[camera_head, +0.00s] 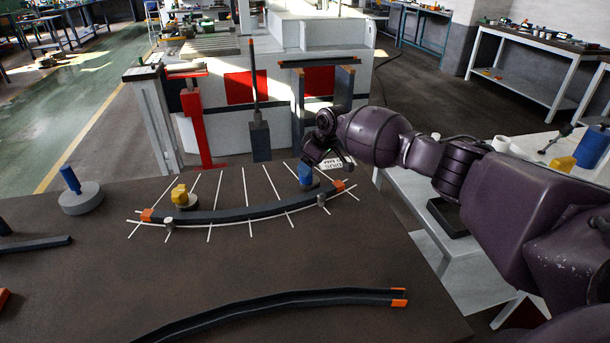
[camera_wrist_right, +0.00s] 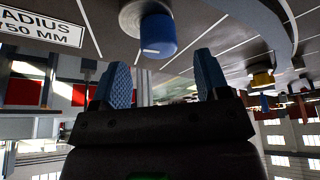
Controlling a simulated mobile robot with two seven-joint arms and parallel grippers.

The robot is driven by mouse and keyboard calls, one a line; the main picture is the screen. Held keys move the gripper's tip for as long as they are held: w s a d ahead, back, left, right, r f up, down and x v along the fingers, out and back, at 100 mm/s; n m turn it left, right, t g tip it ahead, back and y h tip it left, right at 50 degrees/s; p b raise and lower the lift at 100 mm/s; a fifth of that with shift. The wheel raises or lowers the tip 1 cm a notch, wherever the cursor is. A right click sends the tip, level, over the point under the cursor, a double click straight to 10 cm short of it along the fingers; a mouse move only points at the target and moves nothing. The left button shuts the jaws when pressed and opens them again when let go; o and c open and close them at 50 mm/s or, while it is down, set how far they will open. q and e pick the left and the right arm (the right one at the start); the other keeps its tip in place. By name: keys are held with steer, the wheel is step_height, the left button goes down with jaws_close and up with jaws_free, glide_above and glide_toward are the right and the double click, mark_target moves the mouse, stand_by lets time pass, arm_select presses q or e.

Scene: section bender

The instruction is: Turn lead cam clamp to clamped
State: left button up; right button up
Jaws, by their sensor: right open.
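A blue cam knob (camera_head: 305,173) stands on a round grey base at the right end of a curved dark bar (camera_head: 245,214) with orange ends. A yellow cam knob (camera_head: 180,195) sits on a similar base near the bar's left end. I cannot tell which is the lead clamp. My right gripper (camera_head: 314,158) is above and just behind the blue knob. In the right wrist view, its blue fingers (camera_wrist_right: 162,75) are spread and empty, and the blue knob (camera_wrist_right: 157,36) with a white mark lies just beyond them, apparently apart. My left gripper is out of view.
White radial lines and small pegs surround the bar on the dark table (camera_head: 100,270). A loose curved channel (camera_head: 290,300) lies in front. Another blue knob on a disc (camera_head: 82,198) stands at left. A radius sign (camera_wrist_right: 42,24) lies near the blue knob. Machine frames (camera_head: 225,90) stand behind.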

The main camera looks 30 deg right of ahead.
mark_target(309, 178)
steer(key=b+x, duration=0.1)
steer(key=x, duration=0.3)
steer(key=shift+w+f, duration=0.15)
steer(key=shift+f, duration=0.2)
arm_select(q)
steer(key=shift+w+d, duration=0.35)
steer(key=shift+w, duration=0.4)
arm_select(e)
steer(key=shift+a, duration=0.1)
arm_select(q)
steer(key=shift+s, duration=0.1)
arm_select(e)
steer(key=shift+c, duration=0.3)
